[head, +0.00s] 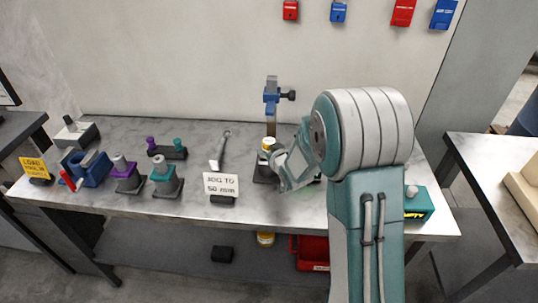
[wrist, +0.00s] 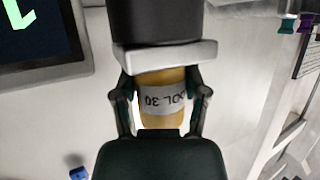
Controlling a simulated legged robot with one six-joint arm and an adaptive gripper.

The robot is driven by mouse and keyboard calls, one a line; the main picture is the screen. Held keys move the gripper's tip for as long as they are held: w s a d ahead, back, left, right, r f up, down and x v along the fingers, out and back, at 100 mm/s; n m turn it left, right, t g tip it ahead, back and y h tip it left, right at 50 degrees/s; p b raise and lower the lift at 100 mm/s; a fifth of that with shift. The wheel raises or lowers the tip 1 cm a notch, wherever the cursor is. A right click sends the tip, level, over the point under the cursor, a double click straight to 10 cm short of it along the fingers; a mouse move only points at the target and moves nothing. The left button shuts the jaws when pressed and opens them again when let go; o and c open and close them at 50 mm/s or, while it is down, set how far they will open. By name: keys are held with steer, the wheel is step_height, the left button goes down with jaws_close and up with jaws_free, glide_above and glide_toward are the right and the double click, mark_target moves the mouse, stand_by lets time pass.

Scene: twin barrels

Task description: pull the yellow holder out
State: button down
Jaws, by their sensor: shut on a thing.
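The yellow holder (wrist: 158,112) fills the space between the fingers of my gripper (wrist: 161,84) in the wrist view. It is a yellow cylinder with a white label that appears upside down. Its far end meets a pale grey collar on a black body (wrist: 160,20); I cannot tell how deep it sits there. In the head view the yellow holder (head: 267,145) stands just left of my gripper (head: 279,160), above a dark base (head: 264,174). My gripper is shut on the holder, and its arm hides part of the bench to the right.
A white sign (head: 221,184) and a wrench (head: 220,149) are left of the holder. Purple (head: 125,172) and teal (head: 164,175) pieces stand further left. A teal box (head: 418,204) sits at the right end.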

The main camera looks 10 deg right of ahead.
steer(key=shift+r, duration=0.75)
steer(key=shift+r, duration=3.5)
